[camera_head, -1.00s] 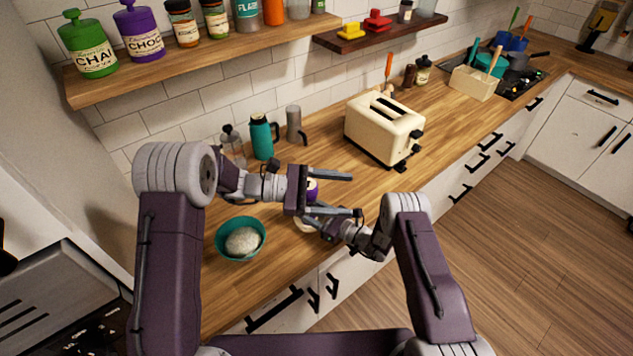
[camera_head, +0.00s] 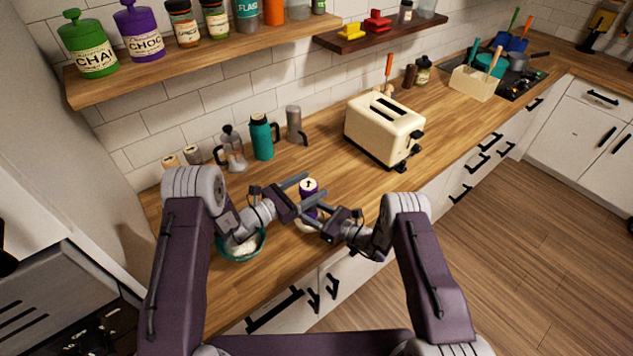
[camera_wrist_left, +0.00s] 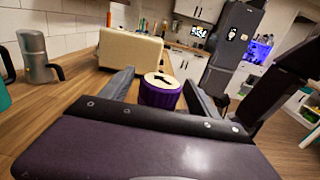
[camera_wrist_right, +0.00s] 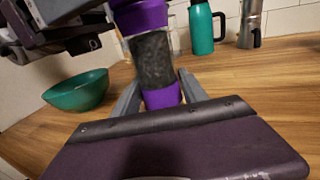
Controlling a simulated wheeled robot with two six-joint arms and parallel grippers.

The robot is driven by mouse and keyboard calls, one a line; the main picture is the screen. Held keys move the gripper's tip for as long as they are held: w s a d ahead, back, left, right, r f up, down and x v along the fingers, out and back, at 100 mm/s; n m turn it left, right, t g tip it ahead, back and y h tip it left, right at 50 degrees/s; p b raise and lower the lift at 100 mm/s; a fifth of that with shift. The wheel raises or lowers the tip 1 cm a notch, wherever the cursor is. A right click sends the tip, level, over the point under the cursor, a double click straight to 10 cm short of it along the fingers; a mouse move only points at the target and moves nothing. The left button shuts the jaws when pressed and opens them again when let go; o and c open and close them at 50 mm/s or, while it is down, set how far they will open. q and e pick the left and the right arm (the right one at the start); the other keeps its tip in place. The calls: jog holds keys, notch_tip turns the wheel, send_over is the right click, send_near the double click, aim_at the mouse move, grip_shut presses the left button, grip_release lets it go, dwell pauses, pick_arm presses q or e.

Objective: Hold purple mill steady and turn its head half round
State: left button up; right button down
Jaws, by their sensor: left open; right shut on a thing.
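The purple mill (camera_head: 308,186) stands upright on the counter, with a pale round top bearing a dark mark. In the right wrist view its dark see-through body (camera_wrist_right: 152,60) shows between a purple head and a purple base. My right gripper (camera_head: 309,214) is shut on the lower part of the mill. My left gripper (camera_head: 315,186) is open at the height of the head. In the left wrist view the ridged purple head (camera_wrist_left: 160,92) lies between the two spread fingers, with gaps at its sides. The arms partly hide the mill in the head view.
A cream toaster (camera_head: 384,130) stands to the right behind. A teal flask (camera_head: 262,137) and a grey moka pot (camera_head: 294,125) stand near the wall. The counter before the toaster is clear.

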pick_arm(q)
jog(key=shift+x, duration=1.4)
jog(key=c, duration=1.4)
jog(key=shift+o, duration=0.2)
jog(key=shift+m+g, duration=0.3)
jog(key=shift+g, duration=0.1)
jog(key=shift+s+d+m+g+h, duration=0.1)
jog(key=shift+s+m+g+h, duration=0.3)
jog(key=shift+m+g, duration=1.05)
jog(key=shift+s+d+m+g+h, duration=0.15)
jog(key=shift+m+g+h, duration=0.65)
jog(key=shift+g, duration=1.15)
jog(key=shift+s+a+m+g+h, duration=0.1)
jog(key=shift+s+m+g+h, duration=0.3)
jog(key=shift+m+g, duration=1.05)
jog(key=shift+g, duration=0.55)
jog(key=o, duration=1.4)
jog(key=shift+c, duration=0.2)
